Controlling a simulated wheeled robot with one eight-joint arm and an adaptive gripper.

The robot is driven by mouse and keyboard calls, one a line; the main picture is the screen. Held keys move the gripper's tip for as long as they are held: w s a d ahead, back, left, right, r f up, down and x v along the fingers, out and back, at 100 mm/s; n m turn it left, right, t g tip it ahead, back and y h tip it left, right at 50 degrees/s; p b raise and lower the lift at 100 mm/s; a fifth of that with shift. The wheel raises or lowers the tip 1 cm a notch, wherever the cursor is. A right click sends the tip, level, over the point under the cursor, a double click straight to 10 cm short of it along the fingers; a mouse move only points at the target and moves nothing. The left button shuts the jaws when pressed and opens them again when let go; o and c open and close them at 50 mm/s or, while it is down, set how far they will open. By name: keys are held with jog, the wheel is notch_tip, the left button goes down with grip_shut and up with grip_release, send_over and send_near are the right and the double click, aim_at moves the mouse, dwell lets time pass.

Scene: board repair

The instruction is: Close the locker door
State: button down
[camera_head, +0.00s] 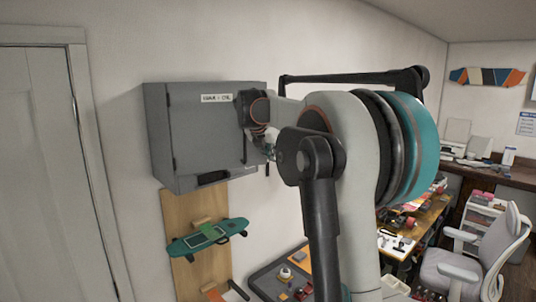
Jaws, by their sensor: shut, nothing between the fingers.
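The grey metal locker (160,140) is fixed to the white wall at left of centre. Its door (205,140) is a flat grey panel with a white label near the top, and it faces me. A dark line and a strip of grey show at the door's right edge, but I cannot tell how far it stands from the frame. My gripper (269,152) is at the locker's right side, near the door's right edge, small and partly covered by my arm. Its fingers are shut and empty. I cannot tell whether it touches the door.
A teal skateboard (208,238) hangs on a wooden panel below the locker. A dark tray (270,285) with small parts lies lower down. A cluttered workbench (425,220) and a grey chair (475,265) stand at right. A white door (45,170) is at far left.

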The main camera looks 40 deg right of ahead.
jog(key=w+d+p, duration=0.1)
jog(key=w, duration=0.5)
jog(key=shift+d, duration=0.4)
jog(key=shift+s+a, duration=0.1)
